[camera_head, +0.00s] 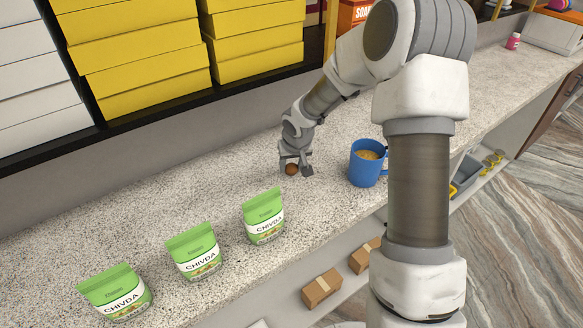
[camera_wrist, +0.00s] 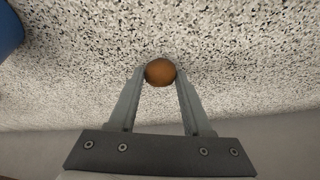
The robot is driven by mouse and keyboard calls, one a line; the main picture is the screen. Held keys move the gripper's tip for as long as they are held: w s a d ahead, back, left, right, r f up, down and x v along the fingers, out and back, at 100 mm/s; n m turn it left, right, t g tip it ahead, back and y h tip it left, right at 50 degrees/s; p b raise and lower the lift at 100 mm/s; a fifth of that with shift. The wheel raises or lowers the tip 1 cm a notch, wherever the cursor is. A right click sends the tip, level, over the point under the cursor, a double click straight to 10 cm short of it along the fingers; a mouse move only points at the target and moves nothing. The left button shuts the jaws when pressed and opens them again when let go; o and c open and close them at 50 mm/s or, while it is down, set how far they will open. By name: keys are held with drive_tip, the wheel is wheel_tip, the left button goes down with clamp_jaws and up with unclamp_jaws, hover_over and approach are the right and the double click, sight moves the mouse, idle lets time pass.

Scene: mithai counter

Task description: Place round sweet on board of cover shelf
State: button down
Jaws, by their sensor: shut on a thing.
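The round sweet (camera_head: 291,169) is a small brown ball. My gripper (camera_head: 294,166) is shut on it, low at the speckled counter (camera_head: 215,190). In the wrist view the sweet (camera_wrist: 160,72) sits between the two fingertips of my gripper (camera_wrist: 160,76). I cannot tell whether the sweet touches the counter. A dark shelf (camera_head: 150,115) runs behind the counter, with stacked yellow boxes on it; I cannot tell whether it is the cover shelf's board.
A blue mug (camera_head: 365,165) stands just right of my gripper. Several green chivda packets, one here (camera_head: 263,216), stand along the front edge. Cardboard boxes (camera_head: 322,288) sit on a lower shelf.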

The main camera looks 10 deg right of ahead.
sight(296, 168)
drive_tip(key=shift+r, duration=0.1)
drive_tip(key=shift+r, duration=0.55)
drive_tip(key=r, duration=0.1)
drive_tip(key=d+r+p, duration=0.1)
drive_tip(key=r, duration=0.1)
drive_tip(key=shift+s+r, duration=0.2)
drive_tip(key=shift+r, duration=0.05)
drive_tip(key=s+d+r+p, duration=0.2)
drive_tip(key=s+d+r, duration=0.35)
drive_tip(key=d, duration=0.35)
drive_tip(key=s+a+f, duration=0.2)
drive_tip(key=s+a, duration=0.5)
drive_tip(key=a, duration=0.2)
drive_tip(key=shift+a+f, duration=0.35)
drive_tip(key=shift+f, duration=0.05)
